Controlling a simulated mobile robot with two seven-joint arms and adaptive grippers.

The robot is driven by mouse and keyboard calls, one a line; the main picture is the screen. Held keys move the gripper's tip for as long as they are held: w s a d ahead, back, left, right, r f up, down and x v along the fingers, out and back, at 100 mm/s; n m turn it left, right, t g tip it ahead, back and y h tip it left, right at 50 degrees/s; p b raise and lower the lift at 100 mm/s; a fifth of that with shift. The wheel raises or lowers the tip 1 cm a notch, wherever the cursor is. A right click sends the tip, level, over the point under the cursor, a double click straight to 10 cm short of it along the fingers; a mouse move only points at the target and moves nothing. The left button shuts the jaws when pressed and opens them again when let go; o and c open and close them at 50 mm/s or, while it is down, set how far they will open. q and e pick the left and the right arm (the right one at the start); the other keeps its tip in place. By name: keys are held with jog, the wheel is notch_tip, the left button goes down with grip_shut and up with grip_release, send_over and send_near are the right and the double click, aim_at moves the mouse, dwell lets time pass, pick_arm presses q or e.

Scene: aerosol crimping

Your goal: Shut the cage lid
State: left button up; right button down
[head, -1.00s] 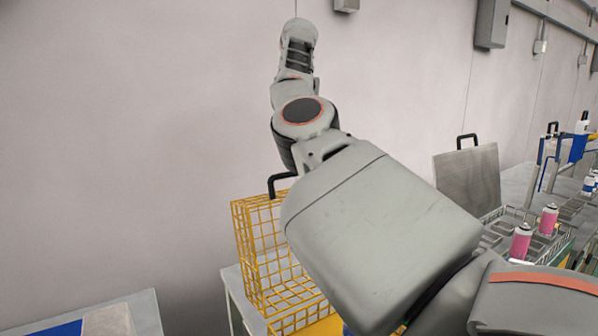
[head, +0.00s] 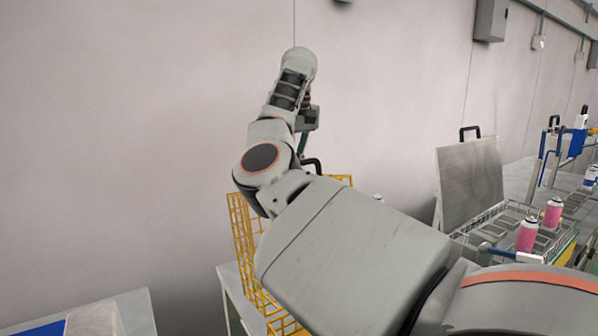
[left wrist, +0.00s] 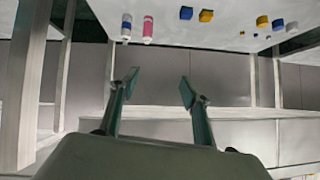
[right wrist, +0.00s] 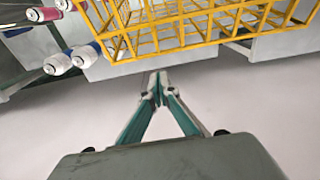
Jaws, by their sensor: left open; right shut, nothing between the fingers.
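The yellow wire cage (head: 272,312) stands on a bench at lower centre in the head view, largely hidden behind my right arm. Its wire lid (head: 238,220) stands raised, with a black handle (head: 313,164) at its top. My right gripper (head: 303,150) points down beside the handle, on the wall side, its fingertips mostly hidden by my arm. In the right wrist view my right gripper (right wrist: 159,86) is shut and empty, with yellow wire mesh (right wrist: 190,30) just beyond its tips. I cannot tell contact. My left gripper (left wrist: 158,85) is open and empty.
At right, a grey panel with a black handle (head: 470,180) stands upright behind a wire crate (head: 500,222) with pink cans (head: 528,234). A blue fixture (head: 572,140) stands farther right. The wall is close behind the cage. Another table (head: 125,308) is at lower left.

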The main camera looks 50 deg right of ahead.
jog(key=shift+s+a+r, duration=0.2)
jog(key=shift+s, duration=0.4)
jog(key=shift+s+a+r, duration=0.15)
jog(key=shift+s+r, duration=0.05)
jog(key=shift+s, duration=0.4)
